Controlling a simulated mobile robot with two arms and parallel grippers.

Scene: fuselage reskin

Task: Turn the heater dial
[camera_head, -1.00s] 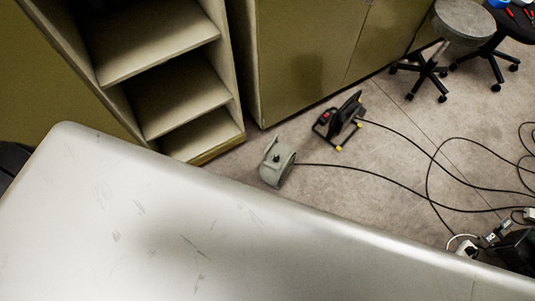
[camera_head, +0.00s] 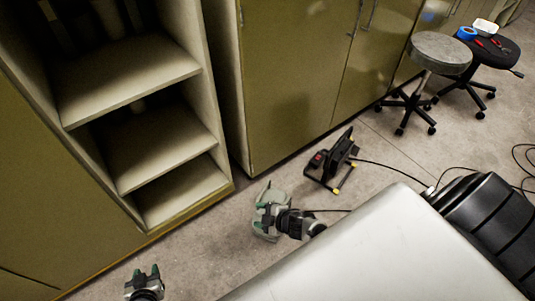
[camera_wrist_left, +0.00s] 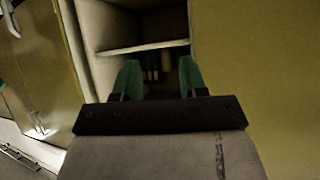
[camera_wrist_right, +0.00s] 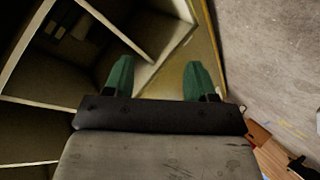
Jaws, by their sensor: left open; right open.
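The heater, a small grey-green unit (camera_head: 279,196), stands on the floor in front of the shelves in the head view. Its dark dial is hidden now behind my right gripper (camera_head: 262,212), which overlaps it; I cannot tell how far above it the gripper is. The right gripper's green fingers are open and empty in the right wrist view (camera_wrist_right: 158,78), with shelves and floor beyond, no heater visible. My left gripper (camera_head: 146,272) is open and empty near the bottom left of the head view. In the left wrist view its fingers (camera_wrist_left: 157,78) face an open shelf.
A black lamp-like stand (camera_head: 335,162) with yellow feet is right of the heater, trailing a cable. An olive shelf unit (camera_head: 185,190) and closed cabinets (camera_head: 290,90) stand behind. Stools (camera_head: 440,52) are at upper right. A pale metal panel (camera_head: 385,255) fills the lower right.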

